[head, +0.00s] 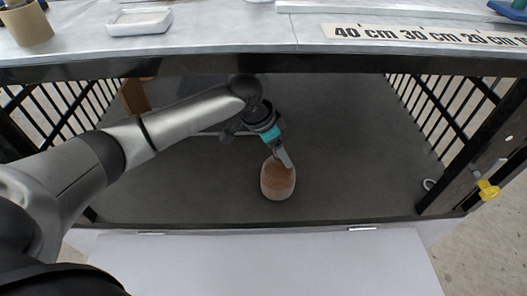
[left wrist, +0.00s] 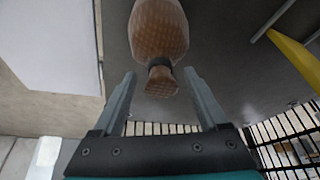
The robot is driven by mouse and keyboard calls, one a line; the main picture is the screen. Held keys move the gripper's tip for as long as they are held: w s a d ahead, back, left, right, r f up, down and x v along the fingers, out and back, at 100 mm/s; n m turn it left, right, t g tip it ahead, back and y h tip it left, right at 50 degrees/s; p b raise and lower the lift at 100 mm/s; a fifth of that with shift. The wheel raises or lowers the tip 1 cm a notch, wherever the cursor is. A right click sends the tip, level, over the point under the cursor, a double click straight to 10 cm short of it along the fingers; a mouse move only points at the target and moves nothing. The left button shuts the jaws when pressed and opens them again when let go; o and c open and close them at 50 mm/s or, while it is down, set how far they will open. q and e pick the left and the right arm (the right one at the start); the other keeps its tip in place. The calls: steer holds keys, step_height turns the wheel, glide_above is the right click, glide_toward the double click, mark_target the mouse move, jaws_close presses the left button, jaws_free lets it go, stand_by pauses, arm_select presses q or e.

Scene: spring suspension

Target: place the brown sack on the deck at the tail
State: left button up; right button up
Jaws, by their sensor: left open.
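The brown sack (head: 277,182) stands on the grey deck (head: 190,185) near its tail edge, roughly mid-width. In the left wrist view the sack (left wrist: 158,30) shows a checked body, a dark tie and a flared top. My left gripper (head: 286,160) reaches in from the left and is at the sack's top. Its two fingers (left wrist: 159,73) are apart, with the tied neck between their tips. I cannot tell whether either finger touches it. My right gripper is not in view.
Black barred sides (head: 440,112) flank the deck. A white flap (head: 265,265) lies below the tail edge. Deck to the sack's right is clear.

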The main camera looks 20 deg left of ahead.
arm_select(q)
steer(key=p+v, duration=0.1)
steer(key=v, duration=0.2)
steer(key=s+a+p, duration=0.2)
steer(key=s+a, duration=0.6)
steer(key=s, duration=0.1)
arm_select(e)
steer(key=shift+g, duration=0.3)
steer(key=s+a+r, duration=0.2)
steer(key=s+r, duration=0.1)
arm_select(q)
steer(key=shift+f, duration=0.1)
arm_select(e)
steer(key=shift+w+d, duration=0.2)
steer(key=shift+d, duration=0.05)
